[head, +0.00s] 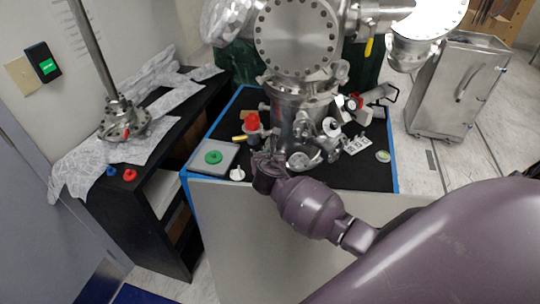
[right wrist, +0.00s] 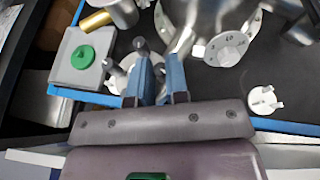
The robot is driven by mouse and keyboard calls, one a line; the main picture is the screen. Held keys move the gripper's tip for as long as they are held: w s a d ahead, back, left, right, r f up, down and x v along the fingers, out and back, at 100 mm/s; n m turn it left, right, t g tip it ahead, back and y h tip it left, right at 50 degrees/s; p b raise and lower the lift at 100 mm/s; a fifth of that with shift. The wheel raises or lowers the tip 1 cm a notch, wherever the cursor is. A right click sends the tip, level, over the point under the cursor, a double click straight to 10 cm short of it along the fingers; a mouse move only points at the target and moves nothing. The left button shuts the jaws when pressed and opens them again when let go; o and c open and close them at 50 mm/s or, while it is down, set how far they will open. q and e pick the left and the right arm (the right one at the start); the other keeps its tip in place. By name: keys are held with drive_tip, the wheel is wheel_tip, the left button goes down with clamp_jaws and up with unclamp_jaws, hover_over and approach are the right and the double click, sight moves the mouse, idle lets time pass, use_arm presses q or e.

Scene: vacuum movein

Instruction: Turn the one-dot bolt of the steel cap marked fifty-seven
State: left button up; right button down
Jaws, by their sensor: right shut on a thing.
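My right gripper (head: 262,168) is at the front of the black-topped table, low beside the steel chamber. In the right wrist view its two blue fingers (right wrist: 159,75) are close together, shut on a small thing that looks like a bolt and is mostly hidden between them. A pale round cap (right wrist: 116,80) shows just left of the fingers, with dark grey bolts (right wrist: 138,44) standing up by it. Part of this cap is hidden behind the fingers. I cannot read a number or dots on it. My left gripper is not in view.
The steel chamber (head: 298,100) rises behind the gripper. A grey block with a green disc (head: 213,157) lies at left. A white cap with marks (right wrist: 225,49) and a white pronged knob (right wrist: 264,100) are at right. A red-topped part (head: 251,122) stands behind.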

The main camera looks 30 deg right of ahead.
idle(0.4)
drive_tip(key=c, duration=1.1)
unclamp_jaws()
drive_tip(key=shift+a, duration=0.2)
